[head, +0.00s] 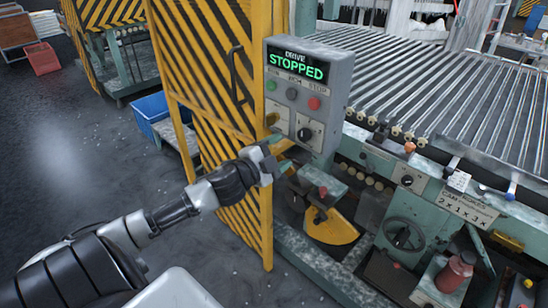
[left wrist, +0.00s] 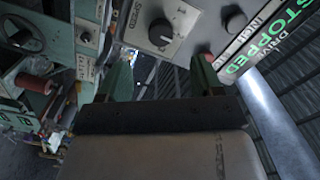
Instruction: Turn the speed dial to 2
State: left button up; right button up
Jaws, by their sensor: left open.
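The speed dial is a dark round knob (head: 305,133) on a pale plate low on the grey control box (head: 340,75). In the left wrist view the knob (left wrist: 160,34) has a light pointer mark, and a label beside it appears to read SPEED. My left gripper (head: 283,156) is open just below and in front of the box's lower edge. In the left wrist view the gripper (left wrist: 160,76) has its two green fingers apart with nothing between them, and the knob shows beyond the fingertips. My right gripper is not in view.
The box display (head: 297,66) reads DRIVE STOPPED, above green, dark and red buttons (head: 314,103). A yellow-black striped guard (head: 205,80) stands left of the box. Rollers (head: 450,90) lie behind right. Another dial (head: 407,180) is on the machine front. A blue crate (head: 152,108) stands left.

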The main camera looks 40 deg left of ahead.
pick_arm(q)
jog(key=shift+s, duration=0.8)
jog(key=shift+a, duration=0.1)
jog(key=s+a+f+n+g+y, duration=0.2)
jog(key=a+f+n, duration=0.1)
jog(key=f, duration=0.8)
jog(key=s+a+f+n+g+y, duration=0.1)
jog(key=s+a+f+n+g, duration=0.15)
jog(key=f, duration=0.85)
jog(key=s+d+f+n+g, duration=0.15)
jog(key=s+f, duration=0.25)
jog(key=f, duration=0.5)
jog(key=s+d+f+n+g, duration=0.1)
jog(key=s+f+g, duration=0.25)
jog(key=f, duration=0.45)
jog(key=s+d+f+g, duration=0.2)
jog(key=s+d+f, duration=0.4)
jog(key=s, duration=0.4)
jog(key=s+d+f+n+g+h, duration=0.1)
jog(key=s+d+f+g, duration=0.2)
jog(key=s+d+f, duration=0.3)
jog(key=s+d+f+n+g, duration=0.1)
jog(key=s+d+f, duration=0.5)
jog(key=s, duration=0.9)
jog(key=shift+f+g+h, duration=0.4)
jog(key=shift+f+g, duration=0.35)
jog(key=shift+f, duration=0.2)
